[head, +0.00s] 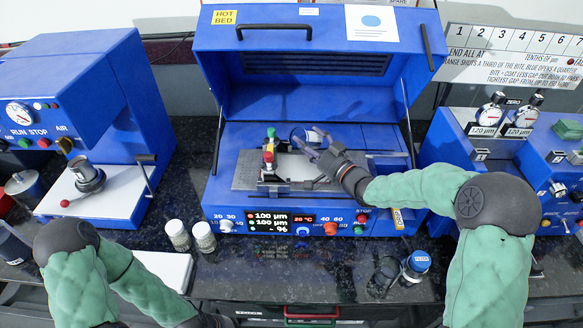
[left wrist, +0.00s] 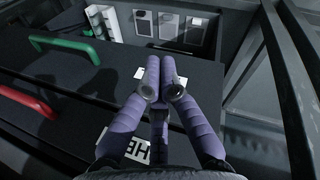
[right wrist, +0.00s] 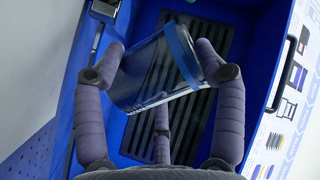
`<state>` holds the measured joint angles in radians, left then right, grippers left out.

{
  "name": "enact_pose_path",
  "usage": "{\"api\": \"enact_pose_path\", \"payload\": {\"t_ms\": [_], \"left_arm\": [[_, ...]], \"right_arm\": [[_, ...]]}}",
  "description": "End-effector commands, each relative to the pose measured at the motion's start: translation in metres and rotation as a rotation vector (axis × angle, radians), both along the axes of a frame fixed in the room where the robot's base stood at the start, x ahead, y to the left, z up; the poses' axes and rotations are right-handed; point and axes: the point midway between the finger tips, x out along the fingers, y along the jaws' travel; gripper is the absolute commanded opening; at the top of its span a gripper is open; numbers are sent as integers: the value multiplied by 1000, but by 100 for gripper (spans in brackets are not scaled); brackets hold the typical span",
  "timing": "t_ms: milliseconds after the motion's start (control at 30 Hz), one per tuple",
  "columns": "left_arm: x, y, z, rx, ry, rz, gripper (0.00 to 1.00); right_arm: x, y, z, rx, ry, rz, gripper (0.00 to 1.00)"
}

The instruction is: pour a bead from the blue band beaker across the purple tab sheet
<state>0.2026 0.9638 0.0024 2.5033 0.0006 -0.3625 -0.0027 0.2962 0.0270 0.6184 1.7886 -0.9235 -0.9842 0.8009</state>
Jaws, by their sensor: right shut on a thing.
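My right gripper (head: 316,140) is shut on the blue band beaker (head: 301,137), above the bed of the open blue coater. The right wrist view shows the clear beaker (right wrist: 150,78), tilted, between the fingers, with its blue band (right wrist: 182,55) to the right. Dark liquid seems to lie inside it. A pale sheet (head: 294,168) lies on the grey bed under the beaker, partly hidden by the coating bar; no purple tab can be made out. My left gripper (left wrist: 153,75) has its fingers together and empty over the dark drawer front, outside the head view.
The raised lid (head: 320,40) is behind.

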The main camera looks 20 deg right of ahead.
Motion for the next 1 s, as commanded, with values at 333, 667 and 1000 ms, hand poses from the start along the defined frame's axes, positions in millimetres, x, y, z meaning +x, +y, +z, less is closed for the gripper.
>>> {"api": "enact_pose_path", "payload": {"t_ms": [333, 667, 1000], "left_arm": [[0, 0, -2, 0, 0, 0, 0], [0, 0, -4, 0, 0, 0, 0], [0, 0, -6, 0, 0, 0, 0]], "right_arm": [[0, 0, 2, -19, -11, 0, 35], [0, 0, 3, -37, -20, 0, 35], [0, 0, 3, -55, -29, -1, 35]]}}
